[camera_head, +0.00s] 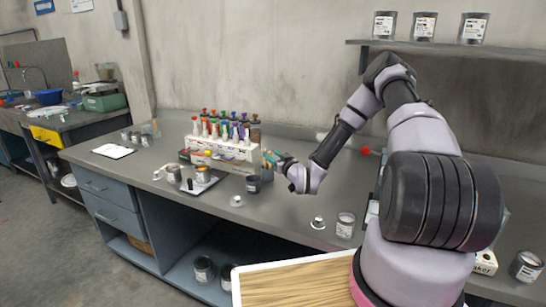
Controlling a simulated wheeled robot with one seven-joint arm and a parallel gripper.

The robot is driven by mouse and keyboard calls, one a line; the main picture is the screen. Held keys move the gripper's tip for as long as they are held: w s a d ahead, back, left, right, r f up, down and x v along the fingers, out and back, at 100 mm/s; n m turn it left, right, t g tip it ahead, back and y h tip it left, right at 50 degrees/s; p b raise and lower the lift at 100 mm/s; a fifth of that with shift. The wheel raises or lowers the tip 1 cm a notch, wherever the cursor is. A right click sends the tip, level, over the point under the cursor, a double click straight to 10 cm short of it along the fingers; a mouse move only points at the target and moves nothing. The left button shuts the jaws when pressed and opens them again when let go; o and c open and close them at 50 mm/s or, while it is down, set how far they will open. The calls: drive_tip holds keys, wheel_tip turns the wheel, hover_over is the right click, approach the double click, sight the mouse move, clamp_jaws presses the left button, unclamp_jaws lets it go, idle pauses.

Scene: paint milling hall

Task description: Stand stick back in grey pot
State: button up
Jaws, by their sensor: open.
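My arm reaches left over the bench, and my gripper (271,158) is open beside the right end of the white rack. A small dark grey pot (253,184) stands on the bench just below and left of the gripper, apart from it. A grey metal can (173,173) stands further left, by a dark tray. I cannot tell which of these is the task's grey pot. No single stick can be made out clearly near the gripper.
A white rack (225,149) holds several bottles with coloured tops. A dark tray (197,187) bears a yellow-topped jar. Small white-topped items (318,223) and a labelled can (345,226) stand on the bench (280,212). Cans line the shelf (450,47) above.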

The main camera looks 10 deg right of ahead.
drive_tip(key=v, duration=1.2)
drive_tip(key=s+d+r+m+g+h, duration=0.1)
drive_tip(key=s+d+r+g+h, duration=0.2)
drive_tip(key=r, duration=0.7)
drive_tip(key=d+r+m+g+h, duration=0.15)
drive_tip(key=d+r+g, duration=0.3)
drive_tip(key=r, duration=0.55)
drive_tip(key=s+a+r+m+g, duration=0.1)
drive_tip(key=s+r, duration=0.4)
drive_tip(key=s, duration=0.3)
drive_tip(key=s+a+r+m, duration=0.2)
drive_tip(key=s+r, duration=0.3)
drive_tip(key=s, duration=0.4)
drive_tip(key=s+a+r+m+g+y, duration=0.1)
drive_tip(key=s+r+m, duration=0.1)
drive_tip(key=s+r, duration=0.3)
drive_tip(key=s, duration=0.3)
drive_tip(key=shift+s+a+g, duration=0.2)
drive_tip(key=shift+a+g, duration=0.15)
drive_tip(key=shift+a, duration=0.05)
drive_tip(key=shift+r, duration=0.15)
